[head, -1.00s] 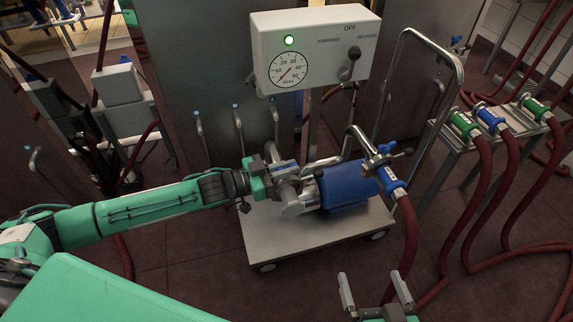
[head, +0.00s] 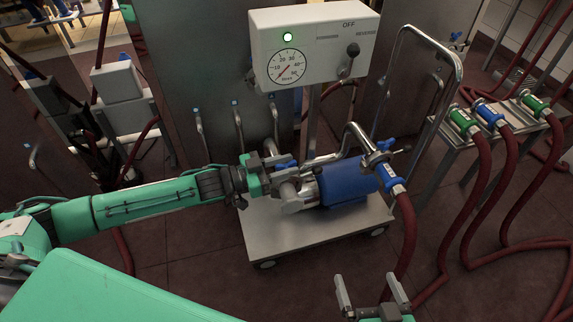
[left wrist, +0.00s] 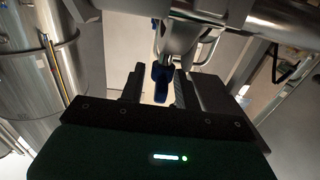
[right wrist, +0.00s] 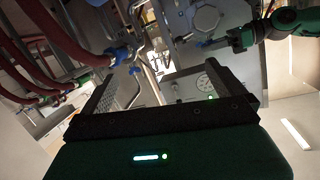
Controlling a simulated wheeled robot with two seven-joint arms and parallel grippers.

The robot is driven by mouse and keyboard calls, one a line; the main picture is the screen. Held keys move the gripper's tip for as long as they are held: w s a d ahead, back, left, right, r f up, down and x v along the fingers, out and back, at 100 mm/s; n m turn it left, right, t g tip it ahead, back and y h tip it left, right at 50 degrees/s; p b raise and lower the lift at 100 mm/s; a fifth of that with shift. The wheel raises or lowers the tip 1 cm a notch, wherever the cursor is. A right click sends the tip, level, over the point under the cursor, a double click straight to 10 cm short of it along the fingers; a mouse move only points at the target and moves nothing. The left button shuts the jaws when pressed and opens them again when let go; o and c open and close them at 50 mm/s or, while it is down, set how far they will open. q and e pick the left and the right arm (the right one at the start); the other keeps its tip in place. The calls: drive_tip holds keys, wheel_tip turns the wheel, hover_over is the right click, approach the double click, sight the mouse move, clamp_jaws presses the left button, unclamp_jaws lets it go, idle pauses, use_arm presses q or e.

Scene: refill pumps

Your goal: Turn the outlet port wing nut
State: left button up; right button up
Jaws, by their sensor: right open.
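The pump (head: 343,184) with its blue housing sits on a wheeled cart, with a bent steel pipe above it. My left gripper (head: 280,166) is at the pump's left end, by the steel port fittings. In the left wrist view, a blue wing nut (left wrist: 160,84) hangs below a steel clamp, between the fingers of my left gripper (left wrist: 157,88). The fingers are apart, with a gap on the nut's left; I cannot tell whether the right finger touches it. My right gripper (head: 369,290) is open and empty in front of the cart.
A control box (head: 316,45) with a gauge stands behind the pump. A red hose (head: 407,235) runs from a blue-collared coupling (head: 389,179) at the pump's right. Several more hoses hang from a rack (head: 470,150) at right.

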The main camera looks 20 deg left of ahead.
use_arm(q)
drive_tip(key=p+v, duration=0.1)
drive_tip(key=v, duration=1.2)
drive_tip(key=shift+s, duration=0.15)
use_arm(e)
drive_tip(key=shift+s+d+f+g+h, duration=0.15)
drive_tip(key=shift+d+f+g+h, duration=0.15)
drive_tip(key=shift+d+g, duration=0.3)
drive_tip(key=shift+s+d+f+g+h, duration=0.2)
drive_tip(key=shift+d+f+g, duration=0.2)
drive_tip(key=shift+g, duration=0.2)
use_arm(q)
drive_tip(key=shift+a, duration=0.1)
